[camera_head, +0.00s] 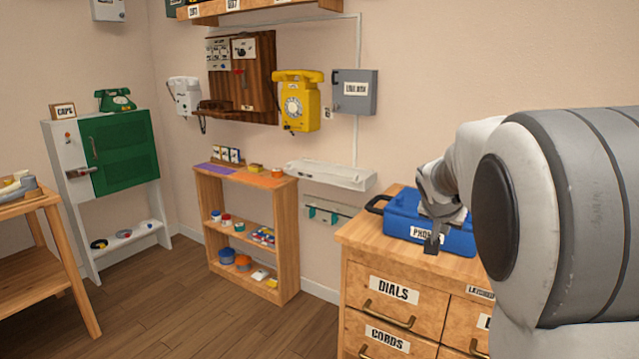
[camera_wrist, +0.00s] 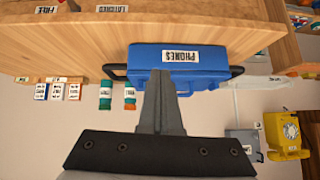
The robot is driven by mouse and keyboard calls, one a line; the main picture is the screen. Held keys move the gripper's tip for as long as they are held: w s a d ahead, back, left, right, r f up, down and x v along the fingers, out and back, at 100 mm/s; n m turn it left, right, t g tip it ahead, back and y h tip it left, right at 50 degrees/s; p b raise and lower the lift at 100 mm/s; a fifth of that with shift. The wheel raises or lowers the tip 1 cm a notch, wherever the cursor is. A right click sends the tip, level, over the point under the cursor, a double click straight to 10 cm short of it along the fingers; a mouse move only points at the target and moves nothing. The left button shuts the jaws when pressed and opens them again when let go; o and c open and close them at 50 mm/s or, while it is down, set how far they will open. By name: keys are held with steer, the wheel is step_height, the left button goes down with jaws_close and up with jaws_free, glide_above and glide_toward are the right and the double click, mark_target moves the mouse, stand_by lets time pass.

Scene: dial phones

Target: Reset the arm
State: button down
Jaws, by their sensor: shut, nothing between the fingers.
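My gripper (camera_head: 432,243) is at the right in the head view, shut and empty, in front of the blue box labelled PHONES (camera_head: 465,238). The same gripper (camera_wrist: 162,75) shows in the wrist view with its fingers together, overlapping the blue box (camera_wrist: 210,75) in the picture. I cannot tell whether the fingertips touch the box. My arm comes in from the right edge of the head view and hides part of the box and the cabinet.
A wooden cabinet (camera_head: 362,240) with drawers labelled DIALS and CORDS bears the box. A yellow wall phone (camera_head: 297,105), grey box (camera_head: 355,92) and white shelf (camera_head: 330,176) are on the wall. A small bookcase (camera_head: 288,230) and green-door cabinet (camera_head: 122,150) stand left. Floor between is clear.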

steer(key=s+a+f+n+g+y, duration=0.15)
steer(key=s+a, duration=0.25)
steer(key=s, duration=0.7)
steer(key=s+a+n+y, duration=0.2)
steer(key=s+a+n, duration=0.15)
steer(key=s, duration=0.75)
steer(key=s+a+f+n+g+y, duration=0.15)
steer(key=s+a, duration=0.35)
steer(key=s, duration=0.6)
step_height(320, 180, up, 25)
steer(key=p, duration=2.4)
steer(key=shift+s+a+n+t, duration=0.2)
steer(key=shift+s+n+t, duration=0.05)
steer(key=shift+n+t, duration=0.1)
steer(key=c, duration=1.5)
jaws_free()
steer(key=shift+f, duration=0.1)
steer(key=shift+c, duration=0.2)
